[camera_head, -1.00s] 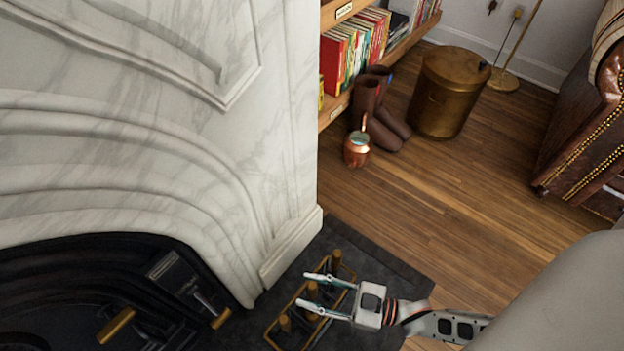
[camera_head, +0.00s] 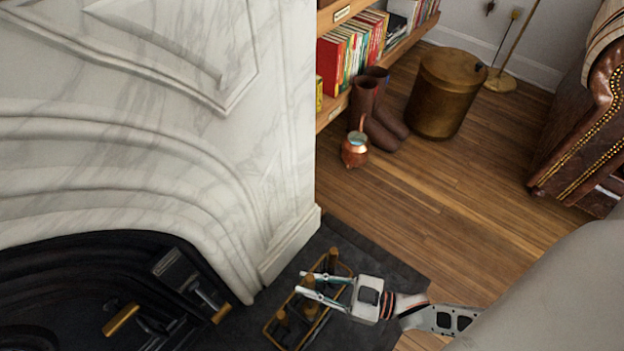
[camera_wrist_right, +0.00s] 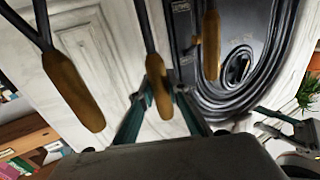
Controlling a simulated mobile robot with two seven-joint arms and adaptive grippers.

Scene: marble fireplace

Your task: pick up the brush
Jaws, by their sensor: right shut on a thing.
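My right gripper (camera_head: 299,282) reaches in from the right over a fireplace tool stand on the dark hearth. It is shut on the middle wooden handle (camera_head: 309,284), which stands between its fingers. In the right wrist view this handle (camera_wrist_right: 170,85) hangs between the teal-padded fingers, with another wooden handle on either side (camera_wrist_right: 72,90) (camera_wrist_right: 211,45). The lower end of the held tool is hidden, so I cannot tell its bristles. My left gripper seems to show at the right of the right wrist view (camera_wrist_right: 283,125); its jaw state is unclear.
The stand's frame (camera_head: 268,333) is close beside the white marble fireplace (camera_head: 290,245). Other brass-coloured handles (camera_head: 121,320) show in the dark firebox. A copper pot (camera_head: 355,152), brown boots (camera_head: 372,112) and a brass bin (camera_head: 445,92) stand farther back. The wooden floor between is clear.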

